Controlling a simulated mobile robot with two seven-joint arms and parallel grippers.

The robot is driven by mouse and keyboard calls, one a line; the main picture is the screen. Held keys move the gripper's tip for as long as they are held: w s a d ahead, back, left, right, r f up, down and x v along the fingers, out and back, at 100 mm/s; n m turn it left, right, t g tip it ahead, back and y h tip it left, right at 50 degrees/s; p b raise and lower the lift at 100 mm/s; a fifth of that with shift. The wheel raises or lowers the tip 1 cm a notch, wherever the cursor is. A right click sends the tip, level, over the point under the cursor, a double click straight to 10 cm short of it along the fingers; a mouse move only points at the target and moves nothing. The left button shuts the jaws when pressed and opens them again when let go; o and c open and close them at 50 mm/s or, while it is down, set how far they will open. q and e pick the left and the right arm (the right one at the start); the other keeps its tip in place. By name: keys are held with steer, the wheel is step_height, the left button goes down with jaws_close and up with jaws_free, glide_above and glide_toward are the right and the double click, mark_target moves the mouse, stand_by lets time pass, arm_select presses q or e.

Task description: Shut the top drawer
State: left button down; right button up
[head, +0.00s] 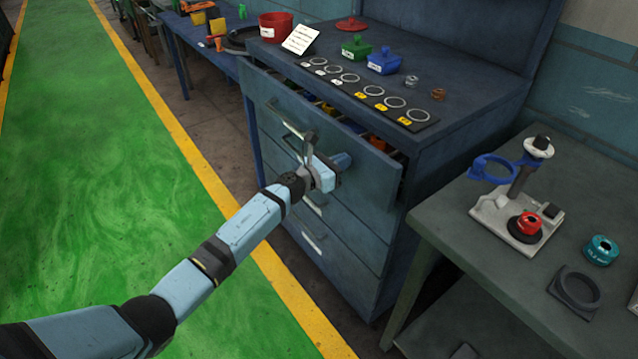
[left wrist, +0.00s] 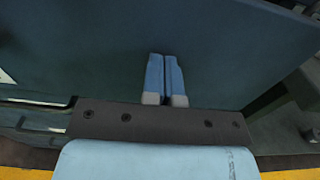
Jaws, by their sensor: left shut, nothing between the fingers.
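The top drawer (head: 370,185) of the blue cabinet (head: 470,120) stands partly open, with a gap between its front panel and the cabinet. Small yellow and orange items show inside it. Its bar handle (head: 283,117) is left of my left gripper (head: 342,160). The left gripper is shut and empty, its fingers pointing at the right part of the drawer front. In the left wrist view, the closed fingers (left wrist: 166,75) lie against the dark blue drawer front (left wrist: 235,45); I cannot tell whether they touch it. My right gripper is out of view.
On the cabinet top are a red bin (head: 275,27), a green container (head: 356,48), a blue container (head: 384,62) and a black strip of rings (head: 348,80). A grey table (head: 470,235) with a stand (head: 515,210) is at the right. The green floor (head: 110,180) at left is clear.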

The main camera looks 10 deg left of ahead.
mark_target(354, 157)
arm_select(q)
steer(key=b+x, duration=0.2)
steer(key=x, duration=0.2)
steer(key=shift+f, duration=0.15)
steer(key=shift+w+d, duration=0.25)
steer(key=shift+w, duration=0.15)
steer(key=shift+r, duration=0.4)
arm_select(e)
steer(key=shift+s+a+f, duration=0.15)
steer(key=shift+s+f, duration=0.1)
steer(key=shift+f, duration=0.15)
